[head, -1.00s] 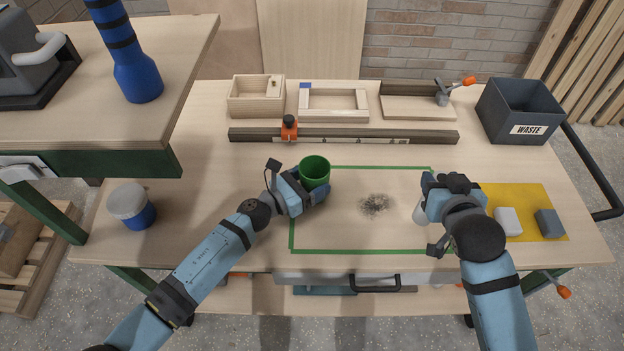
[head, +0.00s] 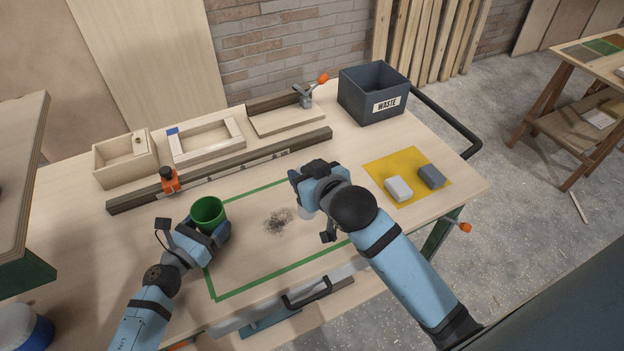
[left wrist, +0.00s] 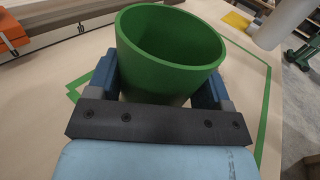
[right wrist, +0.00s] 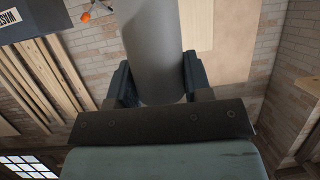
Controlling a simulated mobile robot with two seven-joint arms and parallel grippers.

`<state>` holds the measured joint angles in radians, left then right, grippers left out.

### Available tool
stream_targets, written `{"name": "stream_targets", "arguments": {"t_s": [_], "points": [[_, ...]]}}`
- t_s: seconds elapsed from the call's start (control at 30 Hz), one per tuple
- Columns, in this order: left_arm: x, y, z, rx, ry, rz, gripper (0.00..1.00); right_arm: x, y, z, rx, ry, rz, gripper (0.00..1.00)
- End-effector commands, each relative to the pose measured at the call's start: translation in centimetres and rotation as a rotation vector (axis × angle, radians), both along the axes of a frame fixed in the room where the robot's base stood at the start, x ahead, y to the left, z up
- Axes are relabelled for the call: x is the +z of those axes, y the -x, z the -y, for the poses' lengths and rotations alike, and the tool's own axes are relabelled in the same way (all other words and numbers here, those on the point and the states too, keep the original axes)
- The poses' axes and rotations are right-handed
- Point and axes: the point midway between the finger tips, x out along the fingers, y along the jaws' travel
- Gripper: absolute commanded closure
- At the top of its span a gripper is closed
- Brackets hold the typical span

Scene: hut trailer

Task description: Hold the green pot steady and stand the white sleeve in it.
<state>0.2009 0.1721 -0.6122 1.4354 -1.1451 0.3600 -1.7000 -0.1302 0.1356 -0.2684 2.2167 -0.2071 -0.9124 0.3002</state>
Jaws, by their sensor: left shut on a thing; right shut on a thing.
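The green pot (head: 208,216) is open at the top and stands upright at the left part of the green taped outline. My left gripper (head: 213,234) is shut around its side. In the left wrist view the pot (left wrist: 170,50) sits between the two fingers, and its inside looks empty. My right gripper (head: 308,192) is shut on the white sleeve (head: 304,213), to the right of the pot and apart from it. The right gripper hides most of the sleeve in the head view. The sleeve shows between the fingers in the right wrist view (right wrist: 152,45) and at the top right of the left wrist view (left wrist: 282,20).
A dark smudge (head: 279,221) lies on the bench between the grippers. A yellow mat (head: 409,163) with a white block (head: 398,189) and a grey block (head: 431,176) is at right. A waste bin (head: 373,95), a wooden box (head: 124,161) and a frame (head: 206,143) stand behind.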

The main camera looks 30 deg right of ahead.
Motion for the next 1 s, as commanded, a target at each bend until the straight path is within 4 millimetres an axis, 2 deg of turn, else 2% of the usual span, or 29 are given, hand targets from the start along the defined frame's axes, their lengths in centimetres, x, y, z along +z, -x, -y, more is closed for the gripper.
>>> {"name": "stream_targets", "arguments": {"t_s": [0.03,0.2,0.4,0.5,0.6,0.7,1.0], "points": [[0.0,0.0,0.0,0.000,0.000,0.000,0.50,0.9,-1.2,-1.7,0.035,0.000,0.007,0.91],[0.0,0.0,0.0,0.000,0.000,0.000,0.50,3.7,-4.7,-8.4,0.176,0.004,0.010,0.91],[0.0,0.0,0.0,0.000,0.000,0.000,0.50,7.0,-7.1,-15.6,0.334,0.006,0.007,0.91],[0.0,0.0,0.0,0.000,0.000,0.000,0.50,8.1,-7.7,-18.1,0.391,0.006,0.005,0.91],[0.0,0.0,0.0,0.000,0.000,0.000,0.50,8.9,-8.1,-19.8,0.430,0.005,0.004,0.91],[0.0,0.0,0.0,0.000,0.000,0.000,0.50,9.2,-8.2,-20.7,0.451,0.005,0.003,0.91],[0.0,0.0,0.0,0.000,0.000,0.000,0.50,9.3,-8.2,-21.0,0.458,0.002,0.002,0.91]]}}
